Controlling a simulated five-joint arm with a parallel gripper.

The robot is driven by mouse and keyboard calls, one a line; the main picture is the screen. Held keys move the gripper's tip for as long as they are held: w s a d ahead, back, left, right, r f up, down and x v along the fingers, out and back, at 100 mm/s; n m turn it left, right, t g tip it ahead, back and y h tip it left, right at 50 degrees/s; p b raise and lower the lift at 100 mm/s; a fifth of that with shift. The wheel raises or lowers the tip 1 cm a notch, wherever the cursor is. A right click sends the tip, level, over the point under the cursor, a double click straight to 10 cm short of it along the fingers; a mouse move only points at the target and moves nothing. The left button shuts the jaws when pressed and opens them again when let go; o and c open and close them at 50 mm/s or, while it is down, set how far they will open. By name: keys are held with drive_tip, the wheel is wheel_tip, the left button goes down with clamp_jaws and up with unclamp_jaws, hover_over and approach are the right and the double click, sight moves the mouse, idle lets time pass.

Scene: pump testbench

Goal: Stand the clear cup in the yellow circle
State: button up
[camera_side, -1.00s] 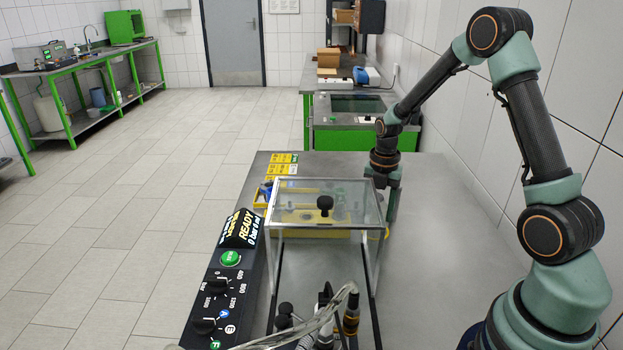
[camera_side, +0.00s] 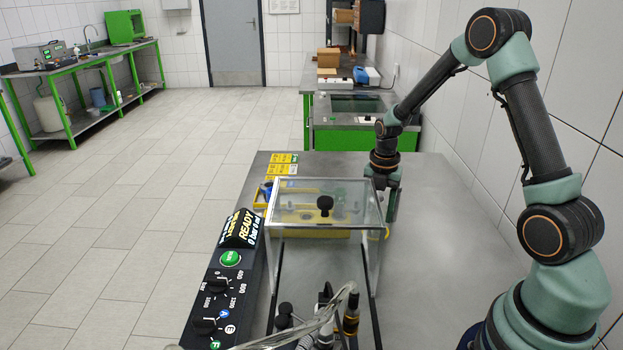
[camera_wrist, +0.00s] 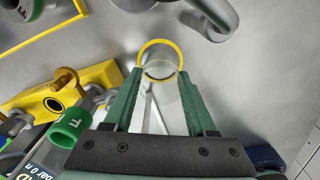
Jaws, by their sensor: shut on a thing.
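The clear cup (camera_wrist: 163,94) is between the two green fingers of my gripper (camera_wrist: 160,75) in the wrist view, and the gripper is shut on it. The yellow circle (camera_wrist: 160,41) is on the grey table just beyond the fingertips. The cup's outline overlaps the near part of the circle in this view; whether its base touches the table I cannot tell. In the side view my gripper (camera_side: 392,212) points down beside the right edge of the glass guard. A bit of the yellow circle (camera_side: 387,233) shows below it. I cannot make out the cup there.
The glass guard (camera_side: 290,205) on its metal frame stands left of my gripper. A yellow block with green fittings (camera_wrist: 70,90) lies left of the fingers. A grey curved part (camera_wrist: 212,15) is beyond the circle. The table's right side (camera_side: 445,235) is bare.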

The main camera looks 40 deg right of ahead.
drive_tip(key=shift+f, duration=0.55)
idle(1.2)
drive_tip(key=o, duration=1.5)
drive_tip(key=shift+c, duration=0.2)
wheel_tip(320, 180, up, 7)
